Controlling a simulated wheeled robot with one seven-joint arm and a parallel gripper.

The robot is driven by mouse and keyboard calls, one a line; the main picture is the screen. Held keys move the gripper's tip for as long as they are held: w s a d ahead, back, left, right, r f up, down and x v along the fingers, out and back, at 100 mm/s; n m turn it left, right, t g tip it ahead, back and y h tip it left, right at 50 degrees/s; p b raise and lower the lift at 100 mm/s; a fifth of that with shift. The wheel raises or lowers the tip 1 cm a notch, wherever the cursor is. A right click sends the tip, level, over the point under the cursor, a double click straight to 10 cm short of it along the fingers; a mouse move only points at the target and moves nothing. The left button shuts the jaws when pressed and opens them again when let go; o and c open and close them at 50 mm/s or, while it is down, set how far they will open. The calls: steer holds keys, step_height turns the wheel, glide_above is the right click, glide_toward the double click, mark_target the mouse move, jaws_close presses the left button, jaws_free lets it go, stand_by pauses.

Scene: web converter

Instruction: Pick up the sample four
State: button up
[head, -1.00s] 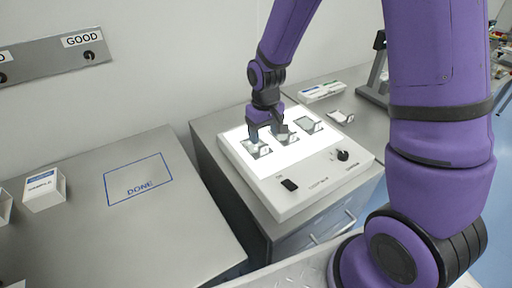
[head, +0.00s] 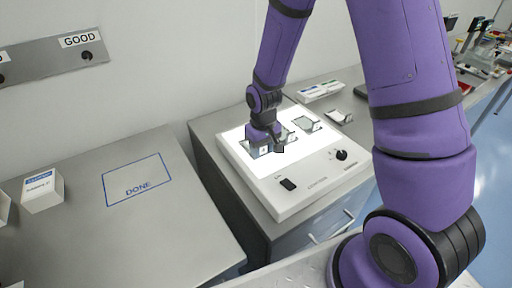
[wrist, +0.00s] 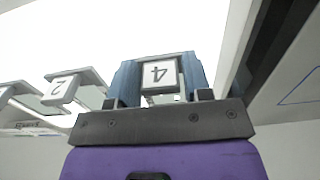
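Sample four, a small holder with a white tag marked 4 (wrist: 160,73), stands on the lit panel of the white light box (head: 290,198). In the wrist view its tag sits between the two blue finger pads of my gripper (wrist: 160,82), with hardly any gap at its sides. I cannot tell whether the pads are pressing on it. In the head view my gripper (head: 266,149) is low over the near left end of the panel and hides part of sample four.
The sample tagged 2 (wrist: 62,88) stands close beside my gripper. Another sample (head: 307,123) is farther along the panel, and one (head: 339,117) lies beyond the box. A DONE outline (head: 138,180) marks clear space on the left counter. A white labelled box (head: 42,192) stands left of it.

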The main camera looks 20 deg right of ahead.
steer(key=c, duration=0.5)
steer(key=shift+c, duration=0.2)
steer(key=shift+r, duration=0.1)
